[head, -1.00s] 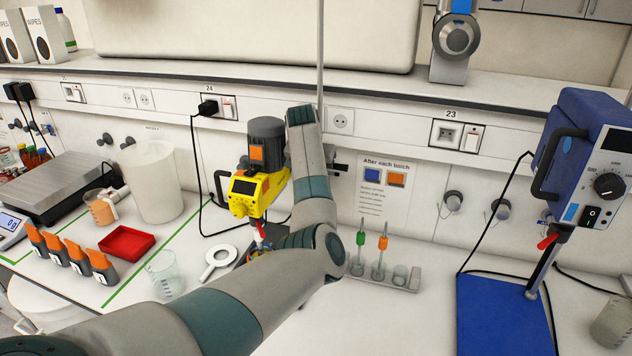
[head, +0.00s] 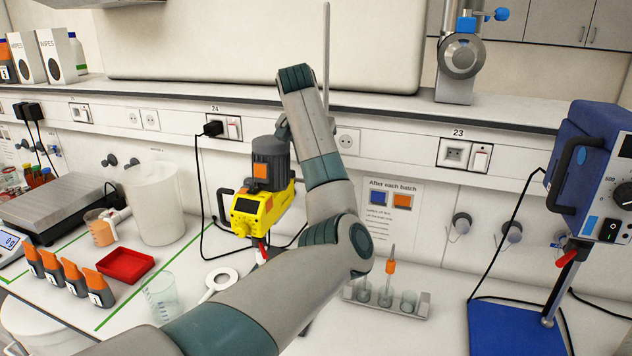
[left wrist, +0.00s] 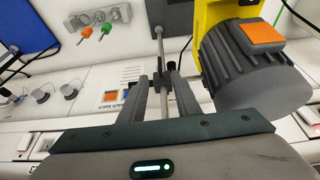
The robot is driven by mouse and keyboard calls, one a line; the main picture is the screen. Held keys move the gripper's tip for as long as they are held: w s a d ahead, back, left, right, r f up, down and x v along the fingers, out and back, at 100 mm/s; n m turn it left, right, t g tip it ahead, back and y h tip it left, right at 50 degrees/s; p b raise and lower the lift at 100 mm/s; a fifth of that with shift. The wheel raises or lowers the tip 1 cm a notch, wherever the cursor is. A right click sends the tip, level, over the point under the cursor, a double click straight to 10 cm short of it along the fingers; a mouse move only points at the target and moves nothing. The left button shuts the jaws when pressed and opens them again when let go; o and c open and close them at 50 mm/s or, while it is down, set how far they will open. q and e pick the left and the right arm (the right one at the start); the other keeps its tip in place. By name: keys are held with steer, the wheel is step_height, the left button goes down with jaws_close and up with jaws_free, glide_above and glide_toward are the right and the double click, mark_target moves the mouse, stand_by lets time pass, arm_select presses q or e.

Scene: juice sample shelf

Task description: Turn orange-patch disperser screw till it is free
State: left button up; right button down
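The orange-patch disperser (head: 268,185) is a yellow unit with a grey motor and an orange patch. It stands upright beside a tall rod (head: 326,50). In the left wrist view the motor (left wrist: 250,70) is close, right of my fingers. My left gripper (left wrist: 167,78) is open, its two fingers apart with the rod (left wrist: 159,32) running between them. A dark clamp piece (left wrist: 171,67) shows near the fingertips; I cannot make out its screw clearly. My right gripper is out of view.
A tool rack (head: 415,305) with glass beakers stands right of my left arm. A blue disperser (head: 590,170) is at the far right. A red tray (head: 124,266), orange-topped bottles (head: 72,276) and a balance (head: 50,205) are at left.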

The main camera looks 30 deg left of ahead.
arm_select(q)
steer(key=shift+v, duration=1.45)
steer(key=shift+f, duration=0.1)
